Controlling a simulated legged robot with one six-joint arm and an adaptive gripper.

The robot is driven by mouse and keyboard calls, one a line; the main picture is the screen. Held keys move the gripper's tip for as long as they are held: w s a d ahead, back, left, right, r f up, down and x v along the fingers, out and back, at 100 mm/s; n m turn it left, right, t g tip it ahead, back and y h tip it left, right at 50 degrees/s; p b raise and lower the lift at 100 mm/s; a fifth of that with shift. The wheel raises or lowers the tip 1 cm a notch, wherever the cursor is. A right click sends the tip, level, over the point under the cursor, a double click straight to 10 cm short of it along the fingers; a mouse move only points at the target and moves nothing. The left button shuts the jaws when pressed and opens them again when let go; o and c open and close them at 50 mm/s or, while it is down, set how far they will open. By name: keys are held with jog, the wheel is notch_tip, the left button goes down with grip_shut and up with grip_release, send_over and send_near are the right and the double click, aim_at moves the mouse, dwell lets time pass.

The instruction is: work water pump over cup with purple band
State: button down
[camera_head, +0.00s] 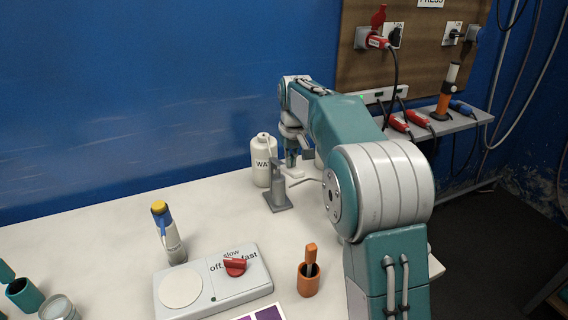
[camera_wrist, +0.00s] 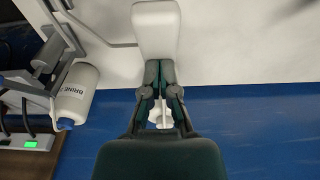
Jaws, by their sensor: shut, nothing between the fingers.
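A white bottle with a partly hidden label starting "WA" (camera_head: 262,165) stands at the back of the table. A grey pump stand (camera_head: 278,190) with a thin grey spout is just right of it. My gripper (camera_head: 290,160) is shut and empty, pointing down beside the stand. A white paddle (camera_head: 294,173) is close under it; I cannot tell if they touch. In the wrist view the shut gripper (camera_wrist: 160,78) is in front of this white paddle (camera_wrist: 157,32). I cannot make out a cup with a purple band; my arm hides part of the table.
A bottle labelled BRINE (camera_wrist: 74,92) stands left in the wrist view. A stirrer plate (camera_head: 213,282) with a red knob, an orange holder (camera_head: 308,280) and a yellow-topped tube (camera_head: 168,232) are nearer the front. Teal pots (camera_head: 25,295) stand front left.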

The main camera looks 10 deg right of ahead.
notch_tip(320, 180, down, 7)
jog(key=shift+r, duration=3.5)
dwell(0.6)
dwell(1.3)
jog(key=shift+r, duration=0.1)
dwell(1.4)
dwell(0.4)
